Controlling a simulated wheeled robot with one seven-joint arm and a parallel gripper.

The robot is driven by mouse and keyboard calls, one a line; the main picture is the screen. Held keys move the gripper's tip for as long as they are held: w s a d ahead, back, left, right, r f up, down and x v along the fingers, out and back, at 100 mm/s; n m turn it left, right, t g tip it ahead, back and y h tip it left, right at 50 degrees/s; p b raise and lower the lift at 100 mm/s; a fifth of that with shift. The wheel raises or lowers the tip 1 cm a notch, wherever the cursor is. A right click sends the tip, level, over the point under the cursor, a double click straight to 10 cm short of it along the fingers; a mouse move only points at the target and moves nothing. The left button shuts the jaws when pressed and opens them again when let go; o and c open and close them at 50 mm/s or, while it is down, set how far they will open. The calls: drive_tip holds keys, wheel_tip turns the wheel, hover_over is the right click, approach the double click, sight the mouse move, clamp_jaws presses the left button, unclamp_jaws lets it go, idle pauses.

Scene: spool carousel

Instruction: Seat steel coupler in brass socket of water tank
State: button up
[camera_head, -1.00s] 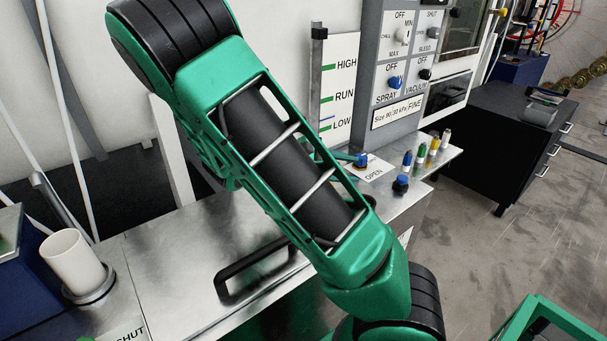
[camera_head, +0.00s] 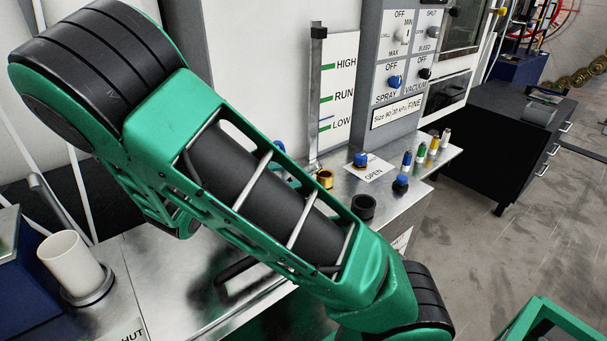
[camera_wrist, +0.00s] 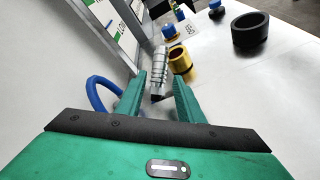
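The steel coupler (camera_wrist: 160,68) is a ribbed grey cylinder between the green fingers of my gripper (camera_wrist: 160,82) in the wrist view. The fingers look shut on it, though their contact is not clear. A blue hose (camera_wrist: 98,92) loops out to the left of the fingers. The brass socket (camera_wrist: 180,61) stands open end up, just to the right of the coupler and apart from it. In the head view the socket (camera_head: 325,179) stands on the tank's steel top, beside the level gauge (camera_head: 338,85). My arm hides the gripper and coupler there.
A black ring (camera_head: 363,207) stands to the right of the socket. A blue knob (camera_head: 360,159) is by the OPEN label, with another blue-topped knob (camera_head: 400,184) nearby. Several coloured fittings (camera_head: 421,155) line the right edge. A white cup (camera_head: 74,262) stands at left.

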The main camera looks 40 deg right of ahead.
sight(305, 173)
drive_tip(key=shift+x, duration=2.65)
drive_tip(key=shift+w+f, duration=0.1)
drive_tip(key=shift+w, duration=0.05)
drive_tip(key=shift+a, duration=0.1)
drive_tip(key=shift+c, duration=0.7)
clamp_jaws()
